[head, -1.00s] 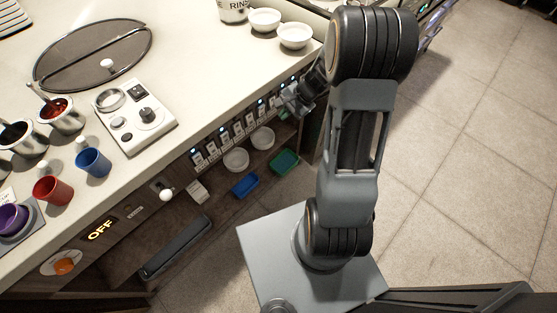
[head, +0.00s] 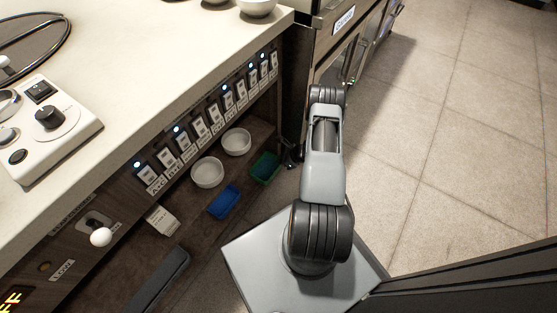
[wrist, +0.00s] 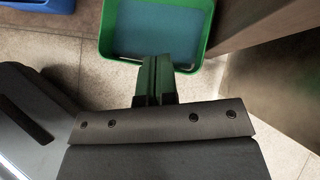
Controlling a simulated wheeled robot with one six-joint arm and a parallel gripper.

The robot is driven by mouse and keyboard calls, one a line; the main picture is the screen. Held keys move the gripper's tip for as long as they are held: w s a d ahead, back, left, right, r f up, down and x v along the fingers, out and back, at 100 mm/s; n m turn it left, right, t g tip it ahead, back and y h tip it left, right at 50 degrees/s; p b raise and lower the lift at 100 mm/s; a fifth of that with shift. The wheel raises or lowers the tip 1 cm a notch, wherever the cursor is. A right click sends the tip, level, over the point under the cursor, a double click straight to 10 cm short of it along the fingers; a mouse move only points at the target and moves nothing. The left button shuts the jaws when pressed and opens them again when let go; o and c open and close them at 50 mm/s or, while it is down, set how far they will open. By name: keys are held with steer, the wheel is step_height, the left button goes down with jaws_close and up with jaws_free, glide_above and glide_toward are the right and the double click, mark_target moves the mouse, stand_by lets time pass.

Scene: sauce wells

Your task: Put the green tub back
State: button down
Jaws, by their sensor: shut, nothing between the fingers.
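The green tub (head: 266,168) is a small open tray with a bluish bottom, low under the counter at the right end of a row of containers. In the wrist view the tub (wrist: 208,50) fills the top middle. My gripper (head: 291,155) is at the tub's right side in the head view, small and dark there. In the wrist view my gripper's fingers (wrist: 157,62) are shut together, with nothing visible between them, and their tips overlap the tub's near rim. I cannot tell whether they touch it.
A blue tub (head: 224,202) and two white bowls (head: 208,172) stand beside the green tub. Labelled switches (head: 196,139) line the counter front above. A brown panel (wrist: 275,80) is close on the right in the wrist view. Open tiled floor (head: 460,150) lies to the right.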

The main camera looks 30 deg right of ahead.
mark_target(257, 163)
steer(key=b+x, duration=0.2)
steer(key=x, duration=0.5)
steer(key=shift+s+b, duration=0.1)
steer(key=shift+b, duration=0.25)
steer(key=shift+w+a+f+b, duration=0.15)
steer(key=shift+w+a+b, duration=0.2)
steer(key=shift+w+a, duration=0.4)
steer(key=shift+w+a+b, duration=0.3)
steer(key=shift+w+a, duration=0.35)
steer(key=shift+w, duration=0.15)
